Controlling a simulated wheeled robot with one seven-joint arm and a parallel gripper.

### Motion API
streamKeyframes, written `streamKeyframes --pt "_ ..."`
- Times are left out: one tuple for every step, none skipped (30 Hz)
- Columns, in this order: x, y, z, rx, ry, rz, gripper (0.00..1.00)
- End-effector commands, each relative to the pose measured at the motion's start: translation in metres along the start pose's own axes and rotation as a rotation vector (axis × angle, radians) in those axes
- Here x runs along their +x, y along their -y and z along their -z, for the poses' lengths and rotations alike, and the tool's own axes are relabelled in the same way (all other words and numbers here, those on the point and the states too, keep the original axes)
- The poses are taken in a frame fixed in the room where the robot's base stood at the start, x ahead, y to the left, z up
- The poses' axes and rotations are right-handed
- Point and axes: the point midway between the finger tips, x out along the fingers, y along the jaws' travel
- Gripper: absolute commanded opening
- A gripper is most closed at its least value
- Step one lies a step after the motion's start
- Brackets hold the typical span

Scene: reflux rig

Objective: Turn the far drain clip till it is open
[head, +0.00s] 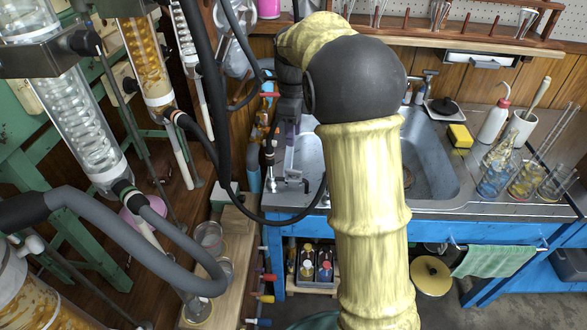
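My gripper (289,165) is at the left end of the sink, beyond my arm's dark elbow, pointing down. It is small and partly lost among fittings and hoses, so its finger gap cannot be made out. I cannot pick out the far drain clip with certainty, nor whether it is open. A dark hose (262,219) loops down from the upper left and rises to the sink's left side, close to my gripper. Brass-coloured fittings (262,120) with a red handle (269,95) stand just left of my gripper. My arm hides part of the sink.
Glass condensers (72,120) and thick grey hose (150,240) fill the left side. The steel sink (432,150) is in a blue bench. A yellow sponge (459,135), white bottle (494,122) and several beakers (495,180) stand right. Glass jars (209,237) stand on a wooden shelf.

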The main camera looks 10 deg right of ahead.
Motion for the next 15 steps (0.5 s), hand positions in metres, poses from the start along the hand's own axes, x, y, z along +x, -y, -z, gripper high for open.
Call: streamKeyframes --pt "0.013 -0.001 0.001 0.000 -0.002 -0.003 0.34" --pt "0.018 0.000 0.001 0.000 -0.002 -0.003 0.34" --pt "0.025 0.000 0.001 0.001 -0.001 -0.002 0.34" --pt "0.030 -0.001 0.001 0.001 -0.002 -0.003 0.34" --pt "0.035 -0.001 0.001 0.001 -0.001 -0.002 0.34" --pt "0.042 0.000 0.001 0.001 -0.001 -0.002 0.34" --pt "0.048 0.000 0.001 0.001 -0.001 -0.002 0.34" --pt "0.053 0.000 0.001 0.001 -0.001 -0.002 0.34" --pt "0.060 -0.001 0.001 0.001 -0.001 -0.003 0.34" --pt "0.065 0.000 0.001 0.001 -0.001 -0.003 0.34" --pt "0.071 0.000 0.001 0.001 -0.001 -0.002 0.34" --pt "0.078 -0.001 0.001 0.001 -0.002 -0.003 0.34" --pt "0.083 0.000 0.001 0.001 -0.001 -0.002 0.34" --pt "0.088 0.000 0.001 0.001 -0.001 -0.002 0.34" --pt "0.095 -0.001 0.001 0.001 -0.001 -0.002 0.34"
